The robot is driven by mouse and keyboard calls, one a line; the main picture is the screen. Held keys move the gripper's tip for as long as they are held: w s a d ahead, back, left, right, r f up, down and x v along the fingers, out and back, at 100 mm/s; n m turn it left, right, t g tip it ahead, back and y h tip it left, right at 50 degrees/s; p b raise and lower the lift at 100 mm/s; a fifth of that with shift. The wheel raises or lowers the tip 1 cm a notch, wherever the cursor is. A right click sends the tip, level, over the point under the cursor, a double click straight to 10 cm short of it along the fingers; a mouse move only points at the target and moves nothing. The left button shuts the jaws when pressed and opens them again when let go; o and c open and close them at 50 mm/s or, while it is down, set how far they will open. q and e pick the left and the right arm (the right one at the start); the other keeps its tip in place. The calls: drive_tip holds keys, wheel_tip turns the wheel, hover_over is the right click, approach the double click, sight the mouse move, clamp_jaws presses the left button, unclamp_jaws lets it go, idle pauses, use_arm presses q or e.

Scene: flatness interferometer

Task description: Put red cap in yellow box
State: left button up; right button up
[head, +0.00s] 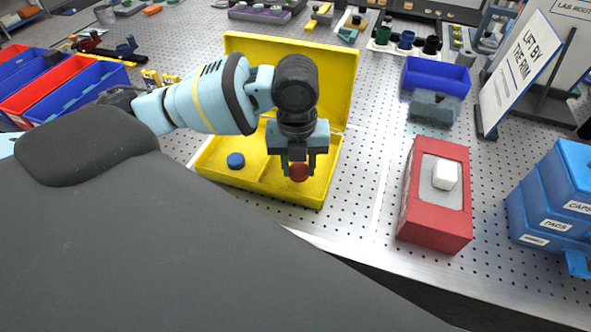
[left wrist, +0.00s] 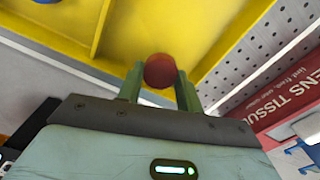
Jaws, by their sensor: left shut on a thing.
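The yellow box (head: 220,182) stands open on the perforated table, its lid raised at the back; it also fills the upper part of the left wrist view (left wrist: 185,27). My left gripper (head: 298,170) is shut on the red cap (head: 299,173) and holds it over the right part of the box. In the left wrist view the round red cap (left wrist: 160,71) sits between the two fingertips. I cannot tell its exact height above the box floor. A blue cap (head: 235,160) lies in the left part of the box. My right gripper is not in view.
A red tissue box (head: 435,232) with a white tissue stands right of the yellow box. Blue drawers (head: 553,215) and a tilted sign (head: 520,75) are farther right. A blue bin (head: 436,77) is behind. Red and blue bins (head: 45,88) stand at the left.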

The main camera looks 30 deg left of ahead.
sight(295, 165)
use_arm(q)
drive_tip(key=shift+w+a, duration=0.2)
drive_tip(key=shift+a, duration=0.1)
drive_tip(key=f, duration=0.3)
drive_tip(key=shift+w+a, duration=0.1)
drive_tip(key=shift+a, duration=0.2)
drive_tip(key=shift+f, duration=0.3)
drive_tip(key=shift+f, duration=0.15)
drive_tip(key=o, duration=0.9)
drive_tip(key=shift+o, duration=0.2)
wheel_tip(295, 165, up, 12)
drive_tip(key=shift+a+r+p, duration=0.1)
drive_tip(key=shift+r+p, duration=0.05)
drive_tip(key=shift+p, duration=0.3)
